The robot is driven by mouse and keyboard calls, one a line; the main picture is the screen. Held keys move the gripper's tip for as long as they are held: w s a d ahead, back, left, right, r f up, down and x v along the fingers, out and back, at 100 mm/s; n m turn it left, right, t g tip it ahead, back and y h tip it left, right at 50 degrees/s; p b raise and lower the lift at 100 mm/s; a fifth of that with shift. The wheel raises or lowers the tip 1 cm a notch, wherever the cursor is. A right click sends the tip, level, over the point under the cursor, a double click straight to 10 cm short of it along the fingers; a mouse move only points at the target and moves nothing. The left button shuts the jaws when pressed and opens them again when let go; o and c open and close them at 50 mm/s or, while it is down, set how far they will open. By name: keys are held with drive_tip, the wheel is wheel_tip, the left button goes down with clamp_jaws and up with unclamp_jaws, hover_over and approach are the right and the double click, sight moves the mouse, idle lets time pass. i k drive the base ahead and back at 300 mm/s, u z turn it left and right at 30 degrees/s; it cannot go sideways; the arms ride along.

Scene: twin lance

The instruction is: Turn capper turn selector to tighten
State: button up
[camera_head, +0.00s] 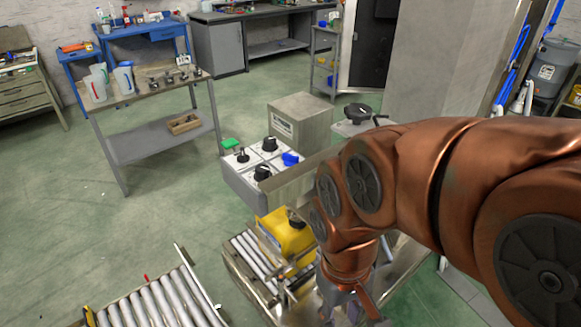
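The capper's control panel (264,158) is a white-topped grey box near the middle of the view. It carries a black knob (269,144) at the back, another black knob (263,172) at the front, a small dark lever (242,155) at left and a blue knob (290,159) at right. I cannot read which one is the turn selector. My gripper (345,308) points down at the bottom edge, below and right of the panel and apart from it. Its fingertips are blurred and partly cut off, so its opening is unclear.
Another roller conveyor (160,304) lies at lower left.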

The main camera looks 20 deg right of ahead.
sight(242, 158)
drive_tip(key=k, duration=0.5)
drive_tip(key=u, duration=0.85)
drive_tip(key=i, duration=0.8)
drive_tip(key=z, duration=0.15)
